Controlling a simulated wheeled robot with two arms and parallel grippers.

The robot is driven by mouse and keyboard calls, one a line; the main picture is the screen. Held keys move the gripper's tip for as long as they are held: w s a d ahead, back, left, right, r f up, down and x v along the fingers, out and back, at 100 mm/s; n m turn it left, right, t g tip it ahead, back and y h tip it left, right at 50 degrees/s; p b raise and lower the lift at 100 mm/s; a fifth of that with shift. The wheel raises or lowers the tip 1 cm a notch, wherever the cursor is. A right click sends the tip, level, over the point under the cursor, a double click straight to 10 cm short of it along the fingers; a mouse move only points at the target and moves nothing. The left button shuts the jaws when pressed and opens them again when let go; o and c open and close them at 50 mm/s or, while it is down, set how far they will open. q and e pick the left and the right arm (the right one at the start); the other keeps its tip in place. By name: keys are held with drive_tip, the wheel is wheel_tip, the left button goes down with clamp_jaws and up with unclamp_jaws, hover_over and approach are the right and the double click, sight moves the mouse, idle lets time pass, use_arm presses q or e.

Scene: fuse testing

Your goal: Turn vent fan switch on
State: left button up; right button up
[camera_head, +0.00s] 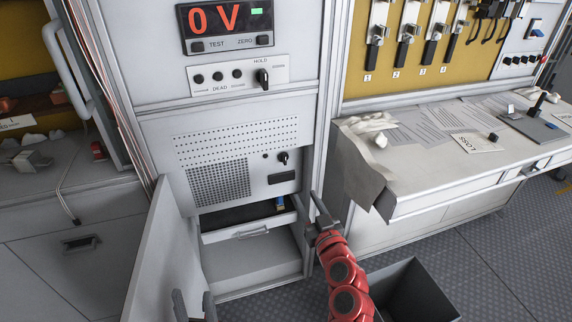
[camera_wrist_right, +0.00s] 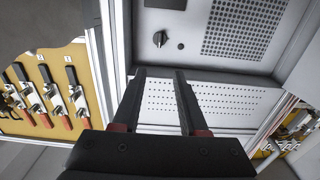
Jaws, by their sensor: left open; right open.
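The likely vent fan switch, a small black rotary knob (camera_head: 283,158), sits on the grey vented panel (camera_head: 230,165) of the central cabinet. The knob (camera_wrist_right: 160,39) also shows in the right wrist view, beyond my fingertips and apart from them. No legible label shows beside it. My right gripper (camera_head: 320,208) is open and empty, below and right of the knob, in front of the cabinet's right edge. Its two dark fingers (camera_wrist_right: 160,76) are spread in the wrist view. My left gripper (camera_head: 194,306) is open at the bottom edge, near the cabinet door; only its fingers show.
Above are a red "0 V" display (camera_head: 226,20) and a HOLD knob (camera_head: 262,79). Below the panel are an open drawer (camera_head: 250,232) and an open door (camera_head: 160,255). A workbench (camera_head: 440,185) stands right, with a dark bin (camera_head: 415,290) on the floor.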

sight(285, 158)
drive_tip(key=x, duration=1.6)
drive_tip(key=shift+w+f, duration=0.1)
drive_tip(key=shift+w, duration=0.15)
clamp_jaws()
